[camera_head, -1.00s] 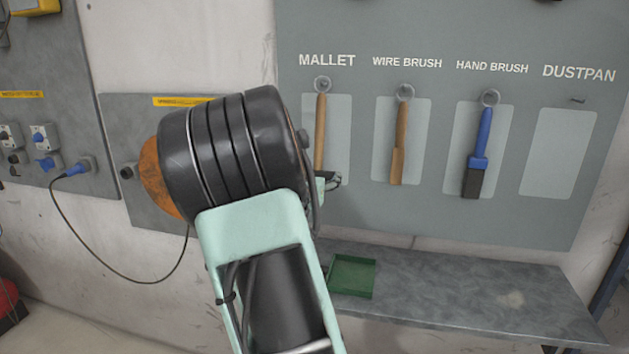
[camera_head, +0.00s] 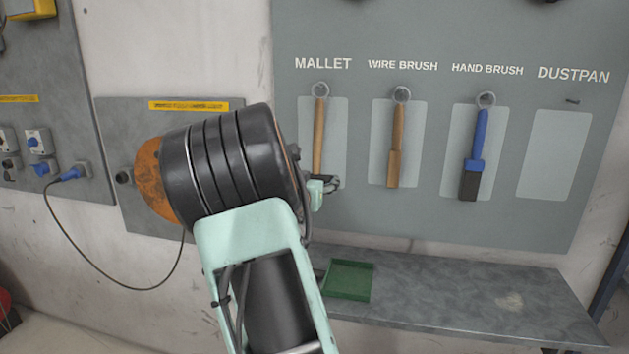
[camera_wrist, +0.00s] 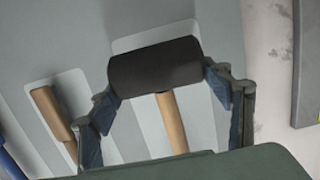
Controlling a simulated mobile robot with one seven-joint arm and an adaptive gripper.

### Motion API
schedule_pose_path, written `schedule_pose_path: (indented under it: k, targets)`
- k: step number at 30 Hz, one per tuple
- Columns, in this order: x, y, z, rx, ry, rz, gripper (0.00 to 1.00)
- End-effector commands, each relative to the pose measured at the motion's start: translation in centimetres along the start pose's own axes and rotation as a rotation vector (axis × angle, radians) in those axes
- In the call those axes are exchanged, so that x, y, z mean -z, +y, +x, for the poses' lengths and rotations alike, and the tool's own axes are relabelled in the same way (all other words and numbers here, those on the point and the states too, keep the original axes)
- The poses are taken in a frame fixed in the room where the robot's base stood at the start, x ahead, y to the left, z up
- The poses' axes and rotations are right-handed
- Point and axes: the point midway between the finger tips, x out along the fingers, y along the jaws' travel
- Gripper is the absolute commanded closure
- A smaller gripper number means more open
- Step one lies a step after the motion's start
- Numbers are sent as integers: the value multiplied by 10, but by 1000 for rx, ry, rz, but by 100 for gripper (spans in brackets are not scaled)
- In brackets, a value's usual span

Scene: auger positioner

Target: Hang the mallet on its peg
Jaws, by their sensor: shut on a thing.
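The mallet has a wooden handle (camera_head: 319,138) with a metal ring (camera_head: 320,89) at its top, just under the MALLET label. It hangs roughly upright, handle up. Its dark cylindrical head (camera_wrist: 155,67) shows in the wrist view and is hidden behind my arm in the head view. My gripper (camera_wrist: 160,82) is shut on the mallet head, one finger at each end. In the head view only a small part of my gripper shows. The ring overlaps the peg's place; I cannot tell whether it is around the peg or in front of it.
The grey tool board (camera_head: 420,225) also holds a wire brush (camera_head: 396,140) and a hand brush (camera_head: 474,145) to the right. The dustpan place (camera_head: 553,155) is empty. Below, a grey shelf (camera_head: 450,290) carries a green tray (camera_head: 348,280). A panel with a cable stands left.

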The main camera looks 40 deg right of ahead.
Motion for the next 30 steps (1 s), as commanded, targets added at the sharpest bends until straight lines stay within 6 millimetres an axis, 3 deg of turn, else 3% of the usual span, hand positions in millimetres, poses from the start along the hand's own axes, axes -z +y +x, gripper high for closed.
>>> schedule_pose_path:
  k: [6, 7, 12, 23, 30]
  targets:
    - [2, 0, 0, 0, 4, 1, 68]
    - [2, 0, 0, 0, 4, 1, 27]
    - [2, 0, 0, 0, 3, 1, 8]
    - [-1, 0, -3, 0, -3, 0, 8]
    - [0, -1, -36, 4, -1, 4, 8]
